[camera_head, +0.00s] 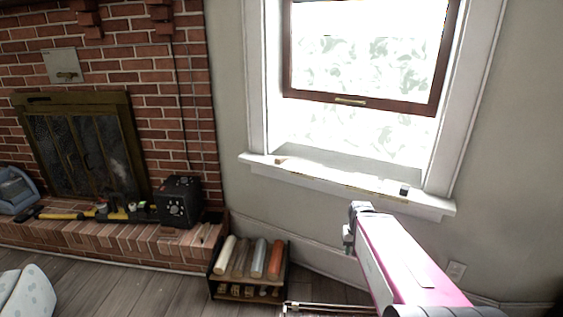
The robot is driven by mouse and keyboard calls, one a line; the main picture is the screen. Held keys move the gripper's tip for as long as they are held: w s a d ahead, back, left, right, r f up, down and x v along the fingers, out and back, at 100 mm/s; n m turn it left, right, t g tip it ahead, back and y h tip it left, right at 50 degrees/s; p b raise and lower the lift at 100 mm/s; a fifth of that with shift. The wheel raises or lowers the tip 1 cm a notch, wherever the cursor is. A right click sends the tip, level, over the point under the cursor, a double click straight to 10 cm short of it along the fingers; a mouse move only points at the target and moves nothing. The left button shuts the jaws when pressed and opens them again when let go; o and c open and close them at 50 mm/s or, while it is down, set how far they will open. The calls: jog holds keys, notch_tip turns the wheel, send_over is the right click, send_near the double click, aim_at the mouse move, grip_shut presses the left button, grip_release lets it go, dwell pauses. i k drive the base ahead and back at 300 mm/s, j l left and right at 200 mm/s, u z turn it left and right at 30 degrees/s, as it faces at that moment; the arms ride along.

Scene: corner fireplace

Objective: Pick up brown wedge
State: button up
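A small brownish piece (281,160) lies on the left end of the white windowsill; it may be the brown wedge, but it is too small for me to make out its shape. My pink arm reaches in from the lower right. The dark grey part at its far end appears to be my gripper (352,228), in front of the wall below the right half of the sill. It looks apart from the brownish piece, to its right and lower in the picture. Its fingers are not clear, so whether it is open or shut does not show.
A small dark block (403,190) sits on the sill's right part. The windowsill (330,180) is otherwise mostly bare. A low rack (248,270) with several coloured rolls stands below. A black box (179,202) sits on the brick hearth. A metallic-edged object (315,308) shows at the bottom edge.

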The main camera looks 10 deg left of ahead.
aim_at(280, 160)
jog(key=i+l+u, duration=0.1)
jog(key=u, duration=0.25)
jog(key=i+l+u, duration=0.2)
jog(key=u, duration=0.15)
jog(key=i+l, duration=0.05)
jog(key=i, duration=0.05)
